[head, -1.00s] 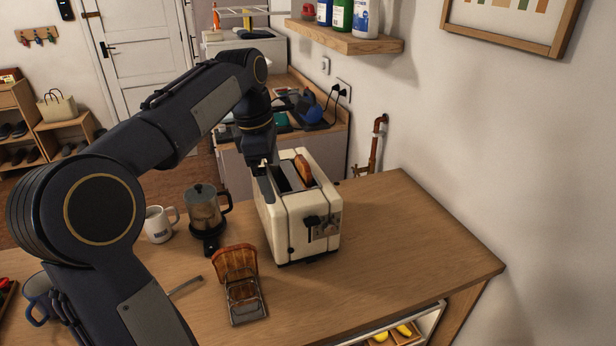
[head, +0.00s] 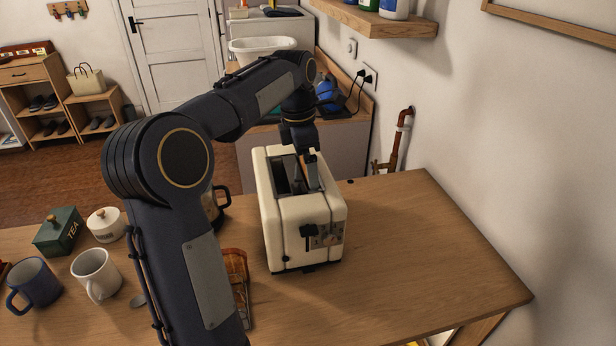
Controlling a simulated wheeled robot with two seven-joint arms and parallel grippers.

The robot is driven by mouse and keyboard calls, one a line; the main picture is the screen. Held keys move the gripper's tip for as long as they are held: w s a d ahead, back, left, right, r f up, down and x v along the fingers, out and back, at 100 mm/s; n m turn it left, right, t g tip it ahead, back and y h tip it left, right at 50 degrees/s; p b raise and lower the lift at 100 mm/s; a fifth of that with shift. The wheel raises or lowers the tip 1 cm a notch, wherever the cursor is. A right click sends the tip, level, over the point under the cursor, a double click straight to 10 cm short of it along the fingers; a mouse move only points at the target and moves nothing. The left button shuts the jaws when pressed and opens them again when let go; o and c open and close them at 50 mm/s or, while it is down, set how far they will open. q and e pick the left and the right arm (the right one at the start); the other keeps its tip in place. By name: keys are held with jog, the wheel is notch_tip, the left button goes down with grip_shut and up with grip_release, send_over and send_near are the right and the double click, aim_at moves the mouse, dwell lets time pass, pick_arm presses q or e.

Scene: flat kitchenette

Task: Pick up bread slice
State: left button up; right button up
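The cream toaster (head: 303,232) stands on the wooden counter. Its left slot looks dark and empty. My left gripper (head: 308,180) points down at the right slot, where a bread slice stood upright a second ago. The gripper now covers that slice almost fully. I cannot tell whether its fingers are closed on it. Another toasted bread slice (head: 236,266) leans in a small metal rack on the counter, left of the toaster, partly hidden by my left arm. My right gripper is not in view.
A white mug (head: 95,274), a blue mug (head: 37,284), a green tea box (head: 60,232) and a white lidded pot (head: 106,224) stand at the left. A dark coffee pot (head: 219,202) is mostly hidden behind my arm. The counter right of the toaster is clear.

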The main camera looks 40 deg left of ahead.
pick_arm(q)
jog(key=shift+f, duration=0.95)
jog(key=shift+c, duration=0.3)
jog(key=shift+d+r, duration=0.1)
jog(key=c, duration=0.6)
